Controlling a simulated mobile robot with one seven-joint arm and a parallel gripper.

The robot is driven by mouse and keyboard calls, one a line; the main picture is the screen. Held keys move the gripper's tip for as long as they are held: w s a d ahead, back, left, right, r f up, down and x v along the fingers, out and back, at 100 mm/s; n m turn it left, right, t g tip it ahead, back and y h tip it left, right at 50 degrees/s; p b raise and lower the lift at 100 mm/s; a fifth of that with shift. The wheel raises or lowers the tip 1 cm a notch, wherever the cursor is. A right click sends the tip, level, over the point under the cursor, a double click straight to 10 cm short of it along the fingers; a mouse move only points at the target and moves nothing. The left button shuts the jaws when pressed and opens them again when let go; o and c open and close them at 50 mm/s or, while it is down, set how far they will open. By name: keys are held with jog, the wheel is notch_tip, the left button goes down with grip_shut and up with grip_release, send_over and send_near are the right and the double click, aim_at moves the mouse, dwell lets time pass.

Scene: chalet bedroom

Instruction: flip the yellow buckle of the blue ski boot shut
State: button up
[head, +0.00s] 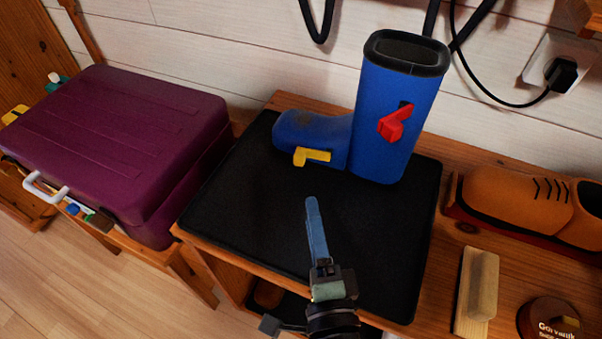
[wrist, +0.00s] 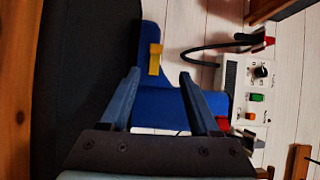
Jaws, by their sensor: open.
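The blue ski boot (head: 367,140) stands upright on a black mat (head: 265,215), its toe pointing left. The yellow buckle (head: 312,157) is low on the side of the foot; I cannot tell its exact lever angle. A red buckle (head: 394,122) sits on the shaft. My gripper (head: 311,203) is over the mat, in front of the boot and apart from it. In the wrist view my gripper (wrist: 160,73) is open and empty, with the yellow buckle (wrist: 155,59) showing between and beyond the fingertips. The fingers hide part of the boot (wrist: 155,103).
A purple case (head: 120,140) stands left of the mat. A brown shoe (head: 515,205), a wooden-handled brush (head: 478,290) and a round tin (head: 550,320) are at right. Black cables hang by the wall behind. A white box with knobs (wrist: 245,90) shows in the wrist view.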

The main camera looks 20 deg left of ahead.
aim_at(300, 163)
jog(key=shift+f, duration=0.5)
jog(key=p+x, duration=0.1)
jog(key=x, duration=1.1)
jog(key=shift+w+a+r, duration=0.1)
jog(key=shift+w+a, duration=0.15)
jog(key=shift+w, duration=0.05)
grip_shut()
